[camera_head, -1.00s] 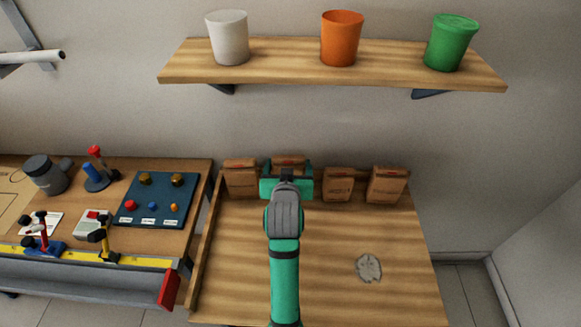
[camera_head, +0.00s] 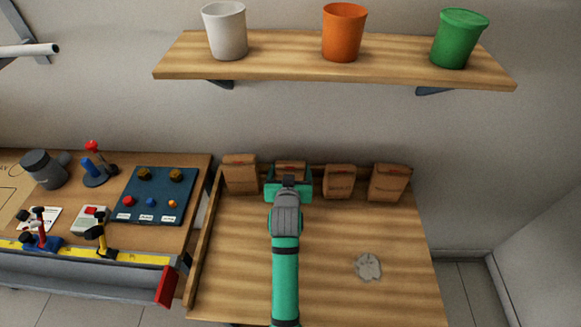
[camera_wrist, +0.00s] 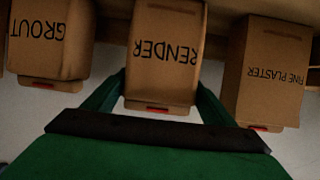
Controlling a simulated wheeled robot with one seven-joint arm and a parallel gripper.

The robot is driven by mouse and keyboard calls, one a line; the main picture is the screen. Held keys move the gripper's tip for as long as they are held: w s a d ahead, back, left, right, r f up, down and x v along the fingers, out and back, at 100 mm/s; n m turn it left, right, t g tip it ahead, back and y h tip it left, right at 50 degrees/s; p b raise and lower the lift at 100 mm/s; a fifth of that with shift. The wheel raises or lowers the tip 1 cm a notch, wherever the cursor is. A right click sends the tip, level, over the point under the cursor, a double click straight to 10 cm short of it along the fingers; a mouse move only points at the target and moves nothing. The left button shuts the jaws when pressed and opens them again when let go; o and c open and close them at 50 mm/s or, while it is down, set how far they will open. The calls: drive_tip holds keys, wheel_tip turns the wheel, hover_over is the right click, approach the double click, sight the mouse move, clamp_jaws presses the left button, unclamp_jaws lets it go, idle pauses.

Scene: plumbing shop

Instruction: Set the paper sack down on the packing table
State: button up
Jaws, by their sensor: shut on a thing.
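My gripper (camera_head: 289,190) is shut on a brown paper sack (camera_head: 290,167), the second from the left in a row. In the wrist view this sack (camera_wrist: 165,50) reads RENDER upside down, with a finger on each side of it. It stands about upright, with its top about level with its neighbours. The packing table (camera_head: 240,270) has a wooden top under my arm. My gripper hides the sack's lower part in the head view, so I cannot tell whether its base touches the table.
Sacks stand close on both sides: one at the left (camera_head: 240,175), two at the right (camera_head: 339,182) (camera_head: 388,184). A grey patch (camera_head: 367,267) marks the table's right part. A shelf (camera_head: 330,65) with three buckets hangs above. A cluttered workbench (camera_head: 120,230) adjoins at left.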

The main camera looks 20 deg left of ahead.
idle(0.3)
drive_tip(key=o, duration=2)
drive_tip(key=shift+f, duration=0.1)
drive_tip(key=shift+c, duration=0.2)
